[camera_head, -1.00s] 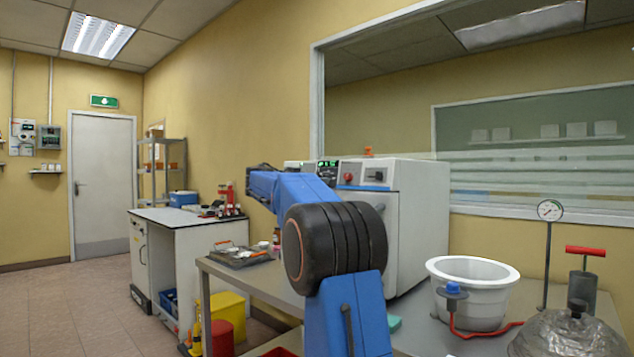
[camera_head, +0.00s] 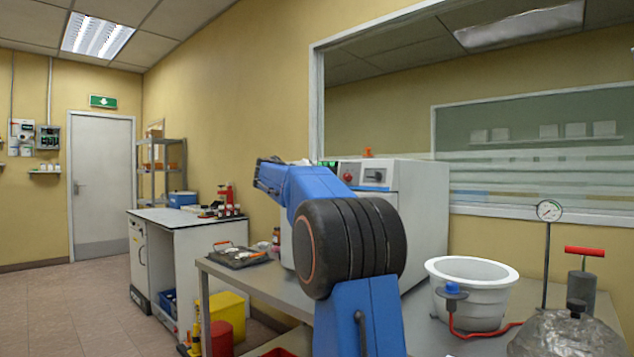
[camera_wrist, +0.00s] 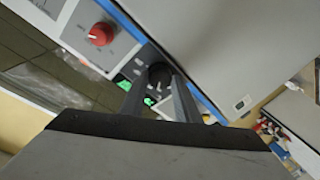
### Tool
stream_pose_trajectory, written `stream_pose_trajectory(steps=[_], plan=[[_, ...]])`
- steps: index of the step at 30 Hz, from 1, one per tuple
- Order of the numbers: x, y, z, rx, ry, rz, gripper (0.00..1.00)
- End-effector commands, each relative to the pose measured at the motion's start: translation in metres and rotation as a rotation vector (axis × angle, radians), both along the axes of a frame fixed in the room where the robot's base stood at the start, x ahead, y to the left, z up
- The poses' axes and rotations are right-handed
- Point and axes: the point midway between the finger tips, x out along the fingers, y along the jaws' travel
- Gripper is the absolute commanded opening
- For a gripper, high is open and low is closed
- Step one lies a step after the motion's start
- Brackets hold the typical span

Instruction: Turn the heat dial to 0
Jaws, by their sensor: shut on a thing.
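In the wrist view, my gripper (camera_wrist: 159,80) reaches the front panel of a white oven-like machine (camera_wrist: 225,45). Its two dark fingers close on either side of a black round dial (camera_wrist: 160,72), and it is shut on that dial. The dial's pointer and any scale marks are too small and covered to read. Green lit displays (camera_wrist: 124,85) show beside the fingers.
A red knob (camera_wrist: 101,34) sits on the same panel near the gripped dial. In the head view, a metal tray (camera_head: 240,257) lies on the bench left of the machine. A white tub (camera_head: 472,290) and a pressure gauge (camera_head: 549,210) stand to the right.

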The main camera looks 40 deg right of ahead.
Motion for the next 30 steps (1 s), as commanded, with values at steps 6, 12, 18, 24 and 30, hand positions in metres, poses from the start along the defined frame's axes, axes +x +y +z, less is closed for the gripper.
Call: stream_pose_trajectory(steps=[6,12,18,24,30], plan=[[-0.0002,0.0001,0.0018,-0.016,0.198,0.044,0.07],[-0.0004,-0.0004,0.0022,-0.029,0.374,0.08,0.07],[-0.0002,-0.0006,0.0028,-0.041,0.519,0.113,0.07],[0.0002,-0.0006,0.003,-0.049,0.623,0.134,0.07],[0.0004,-0.0006,0.0031,-0.053,0.677,0.147,0.07]])
